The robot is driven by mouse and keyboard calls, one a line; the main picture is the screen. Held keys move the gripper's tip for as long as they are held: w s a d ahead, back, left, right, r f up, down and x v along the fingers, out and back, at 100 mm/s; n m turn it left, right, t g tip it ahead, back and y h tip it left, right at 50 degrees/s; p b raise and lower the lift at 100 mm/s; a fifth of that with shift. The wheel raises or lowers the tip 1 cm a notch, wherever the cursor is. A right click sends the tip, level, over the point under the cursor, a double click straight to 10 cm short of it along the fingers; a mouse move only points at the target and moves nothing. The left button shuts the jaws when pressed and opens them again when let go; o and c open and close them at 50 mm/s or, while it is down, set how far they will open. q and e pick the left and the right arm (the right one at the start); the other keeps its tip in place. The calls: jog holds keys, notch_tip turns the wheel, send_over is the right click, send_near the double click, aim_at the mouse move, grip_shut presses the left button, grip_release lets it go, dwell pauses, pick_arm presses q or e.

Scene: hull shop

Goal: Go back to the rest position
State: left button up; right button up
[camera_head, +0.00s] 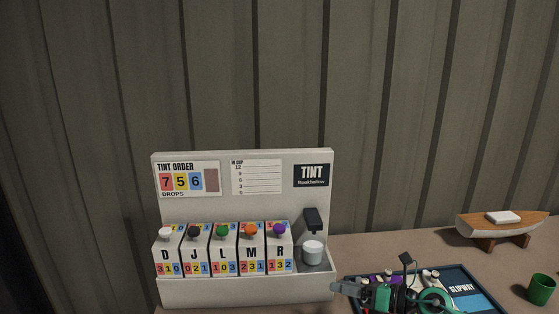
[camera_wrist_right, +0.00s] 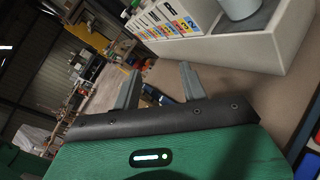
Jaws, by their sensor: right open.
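My right gripper (camera_head: 346,289) is at the bottom of the head view, in front of the right end of the tint station (camera_head: 243,293), its fingers pointing left. In the right wrist view its two grey fingers (camera_wrist_right: 158,82) are spread, with no object held between them. The tint station shows beyond the fingers in that view. My left gripper is in neither view.
A dark SLIPWAY tray (camera_head: 484,287) lies behind my right arm. A model boat (camera_head: 497,231) and a green cup (camera_head: 541,289) stand right.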

jog(key=s+d+f+n+t+h, duration=0.1)
jog(key=s+d+f+n+h, duration=0.35)
jog(key=n, duration=0.75)
jog(key=s+d+f+n+t+h, duration=0.1)
jog(key=s+d+f+n+h, duration=0.1)
jog(key=s+f+n+h, duration=0.75)
jog(key=s+d+f+n+t+h, duration=0.1)
jog(key=s+d+n+h, duration=0.3)
jog(key=n, duration=1)
jog(key=s+a+f+m+g+y, duration=0.2)
jog(key=s+g, duration=0.2)
jog(key=s, duration=0.5)
jog(key=s+a+f+m+g+y, duration=0.1)
jog(key=s+f+g+y, duration=0.15)
jog(key=s, duration=0.55)
notch_tip(320, 180, down, 31)
jog(key=g, duration=0.2)
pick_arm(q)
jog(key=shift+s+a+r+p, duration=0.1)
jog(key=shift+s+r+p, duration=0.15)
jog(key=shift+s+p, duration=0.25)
pick_arm(e)
jog(key=s+d+f+g, duration=0.1)
jog(key=s+d+f, duration=0.2)
jog(key=s+f, duration=1.6)
jog(key=shift+s+h, duration=0.25)
jog(key=shift+h, duration=0.2)
